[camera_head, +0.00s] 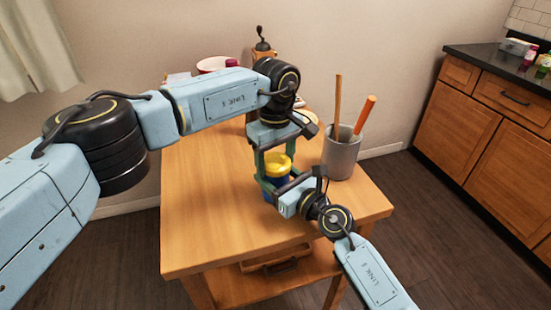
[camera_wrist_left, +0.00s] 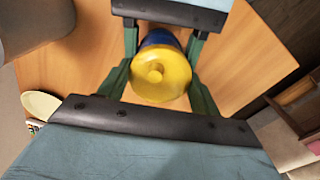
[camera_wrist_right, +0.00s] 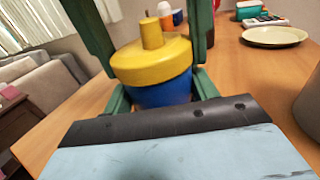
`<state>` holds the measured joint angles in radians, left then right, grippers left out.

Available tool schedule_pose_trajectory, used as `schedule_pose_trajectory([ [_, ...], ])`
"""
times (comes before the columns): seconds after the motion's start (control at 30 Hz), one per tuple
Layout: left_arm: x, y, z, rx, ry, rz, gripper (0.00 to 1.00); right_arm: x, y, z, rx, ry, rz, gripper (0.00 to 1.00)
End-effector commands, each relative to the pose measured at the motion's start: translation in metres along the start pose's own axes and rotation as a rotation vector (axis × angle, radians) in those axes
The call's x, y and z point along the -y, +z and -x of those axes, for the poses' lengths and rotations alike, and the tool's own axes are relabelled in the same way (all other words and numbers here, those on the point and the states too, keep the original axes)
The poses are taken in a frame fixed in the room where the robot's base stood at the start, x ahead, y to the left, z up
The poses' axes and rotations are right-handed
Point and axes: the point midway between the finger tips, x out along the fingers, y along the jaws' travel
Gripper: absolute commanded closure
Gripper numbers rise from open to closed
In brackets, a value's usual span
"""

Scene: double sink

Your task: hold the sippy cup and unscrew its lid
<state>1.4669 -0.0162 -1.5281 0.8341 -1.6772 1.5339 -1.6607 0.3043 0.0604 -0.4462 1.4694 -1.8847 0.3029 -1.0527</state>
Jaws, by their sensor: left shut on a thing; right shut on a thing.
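The sippy cup has a blue body (camera_head: 268,194) and a yellow lid (camera_head: 274,164) with a spout, and it stands upright on the wooden table (camera_head: 205,215). My left gripper (camera_head: 275,152) comes down from above, with its green fingers shut on the yellow lid; the left wrist view looks down on the lid (camera_wrist_left: 160,74). My right gripper (camera_head: 272,184) reaches in low from the front right and is shut on the blue body, which also shows in the right wrist view (camera_wrist_right: 162,92). The fingers partly hide the cup.
A grey container (camera_head: 341,158) with long-handled utensils stands right of the cup. A bowl (camera_head: 216,64) and a pepper mill (camera_head: 263,47) are at the back. A plate (camera_wrist_right: 274,37) shows in the right wrist view. The table's front left is clear.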

Motion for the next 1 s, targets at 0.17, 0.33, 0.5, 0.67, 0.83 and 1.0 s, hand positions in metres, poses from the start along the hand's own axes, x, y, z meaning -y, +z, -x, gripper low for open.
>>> schedule_pose_trajectory([
  [0.17, 0.0003, 0.0001, 0.0004, 0.0, -0.001, 0.341, 0.64, 0.0006, -0.0005, 0.0002, -0.001, -0.001, -0.001, 1.0],
  [0.33, 0.0003, 0.0001, 0.0007, 0.0, -0.001, 0.668, 0.64, 0.0007, -0.0005, 0.0002, -0.001, -0.002, -0.001, 1.0],
  [0.5, 0.0002, 0.0002, 0.0009, 0.0, -0.001, 0.995, 0.64, 0.0008, -0.0005, 0.0002, -0.001, -0.002, -0.001, 1.0],
  [0.67, 0.0002, 0.0004, 0.0011, 0.0, -0.001, 1.303, 0.64, 0.0009, -0.0005, 0.0002, -0.001, -0.002, -0.001, 1.0],
  [0.83, 0.0001, 0.0005, 0.0013, 0.0, -0.001, 1.631, 0.64, 0.001, -0.0005, 0.0002, -0.001, -0.002, -0.001, 1.0],
  [1.0, 0.0, 0.0006, 0.0015, 0.0, -0.001, 1.958, 0.64, 0.0011, -0.0005, 0.0003, -0.001, -0.002, -0.001, 1.0],
])
